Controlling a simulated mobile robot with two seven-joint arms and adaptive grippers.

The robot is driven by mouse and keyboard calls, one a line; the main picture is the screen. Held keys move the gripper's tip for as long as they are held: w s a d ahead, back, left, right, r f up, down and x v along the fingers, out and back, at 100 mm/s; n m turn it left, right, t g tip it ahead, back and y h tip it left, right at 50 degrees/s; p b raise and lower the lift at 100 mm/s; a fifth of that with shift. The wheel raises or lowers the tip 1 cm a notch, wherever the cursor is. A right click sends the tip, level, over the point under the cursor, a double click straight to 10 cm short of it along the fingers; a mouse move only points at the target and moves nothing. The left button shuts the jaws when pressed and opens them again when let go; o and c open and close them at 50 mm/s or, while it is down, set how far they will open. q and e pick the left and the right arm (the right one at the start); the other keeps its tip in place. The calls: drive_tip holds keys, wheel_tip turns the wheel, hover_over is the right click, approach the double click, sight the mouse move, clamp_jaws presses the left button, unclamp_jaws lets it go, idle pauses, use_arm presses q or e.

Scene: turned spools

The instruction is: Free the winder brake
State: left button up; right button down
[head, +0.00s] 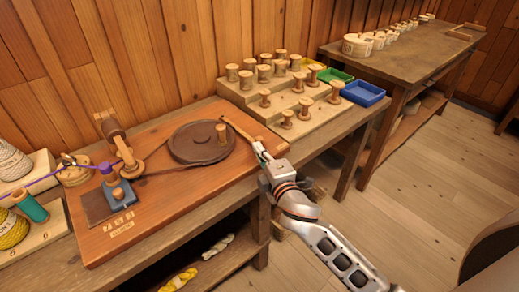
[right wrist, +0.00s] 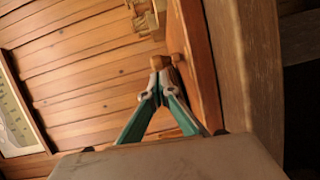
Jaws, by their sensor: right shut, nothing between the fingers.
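The winder stands on a reddish wooden board (head: 176,205), with a dark round disc (head: 190,148) that has an upright wooden peg (head: 221,133). A pale wooden bar (head: 238,127), which looks like the brake lever, lies at the disc's right edge. My right gripper (head: 258,147) is shut and empty at the near end of this bar. In the right wrist view its closed fingertips (right wrist: 158,64) overlap a rounded wooden knob (right wrist: 164,61); I cannot tell whether they touch. My left gripper is not in view.
A blue block with a knob (head: 117,193) and a purple piece (head: 106,169) sit left on the board. A stepped rack (head: 257,103) of spools stands behind, with a blue tray (head: 363,94) at its right. A second table (head: 400,52) is farther back. Floor (head: 420,170) right is clear.

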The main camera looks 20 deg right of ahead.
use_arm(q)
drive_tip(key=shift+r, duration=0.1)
use_arm(e)
drive_tip(key=shift+w+d, duration=0.1)
drive_tip(key=shift+d, duration=0.05)
drive_tip(key=shift+w+d+r+n+y+p, duration=0.1)
drive_tip(key=shift+w+d+n+y+p, duration=0.1)
drive_tip(key=shift+d+n+y+p, duration=0.15)
drive_tip(key=shift+n+y, duration=0.45)
drive_tip(key=shift+y, duration=0.4)
drive_tip(key=d+p, duration=0.1)
drive_tip(key=d, duration=0.1)
drive_tip(key=w+d+p, duration=0.1)
drive_tip(key=d, duration=0.1)
drive_tip(key=shift+w+r, duration=0.15)
drive_tip(key=shift+r, duration=0.05)
drive_tip(key=d, duration=0.1)
drive_tip(key=w+d, duration=0.1)
drive_tip(key=d, duration=0.1)
drive_tip(key=w+d, duration=0.1)
drive_tip(key=shift+w+d+f, duration=0.15)
drive_tip(key=shift+w+f, duration=0.1)
drive_tip(key=shift+f, duration=0.05)
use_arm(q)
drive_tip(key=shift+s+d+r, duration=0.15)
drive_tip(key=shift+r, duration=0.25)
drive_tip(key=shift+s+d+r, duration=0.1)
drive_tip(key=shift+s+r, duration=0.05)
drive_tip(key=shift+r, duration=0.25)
